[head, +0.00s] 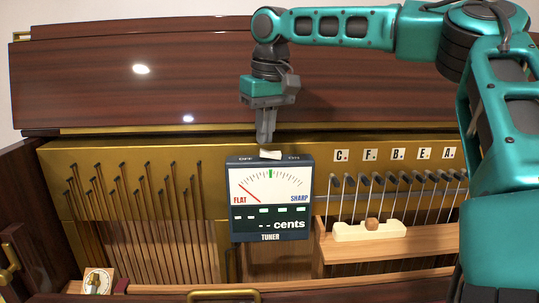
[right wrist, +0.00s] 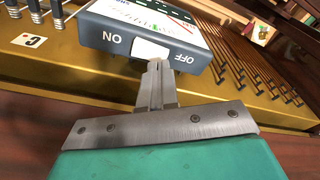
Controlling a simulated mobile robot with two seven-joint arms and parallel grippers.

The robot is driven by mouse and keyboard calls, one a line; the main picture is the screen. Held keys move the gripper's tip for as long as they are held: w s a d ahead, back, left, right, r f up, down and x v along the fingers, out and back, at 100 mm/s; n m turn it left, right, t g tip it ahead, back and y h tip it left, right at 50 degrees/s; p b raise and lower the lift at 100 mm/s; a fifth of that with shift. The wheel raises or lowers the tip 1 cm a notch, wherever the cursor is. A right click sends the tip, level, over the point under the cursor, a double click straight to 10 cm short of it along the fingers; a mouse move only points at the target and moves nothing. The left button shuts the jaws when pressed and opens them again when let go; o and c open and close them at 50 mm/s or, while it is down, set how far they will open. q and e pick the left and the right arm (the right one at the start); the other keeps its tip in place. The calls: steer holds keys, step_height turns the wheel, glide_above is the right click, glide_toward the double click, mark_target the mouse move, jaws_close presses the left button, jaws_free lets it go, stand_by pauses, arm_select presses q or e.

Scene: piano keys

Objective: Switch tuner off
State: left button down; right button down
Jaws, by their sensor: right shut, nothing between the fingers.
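The tuner (head: 270,215) is a dark box with a white dial, standing upright at the middle of the opened piano. Its red needle leans toward FLAT and its display shows dashes before "cents". A white rocker switch (head: 270,154) sits on its top edge; it also shows in the right wrist view (right wrist: 150,48) between the words ON, at left there, and OFF, at right. My right gripper (head: 265,141) points down just above the switch, shut and empty. In the right wrist view its fingertips (right wrist: 158,64) are right by the switch; I cannot tell whether they touch. My left gripper is out of view.
Rows of tuning pins and strings (head: 130,215) lie left of the tuner. Several lettered tags (head: 369,154) and dark-headed pins stand to its right. A pale wooden piece (head: 350,232) with a brown knob rests on the right shelf. The wooden lid (head: 130,80) rises behind.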

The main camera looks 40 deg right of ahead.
mark_target(265, 151)
steer(key=shift+f, duration=1.05)
stand_by(0.5)
step_height(265, 151, up, 2)
steer(key=shift+r, duration=2.55)
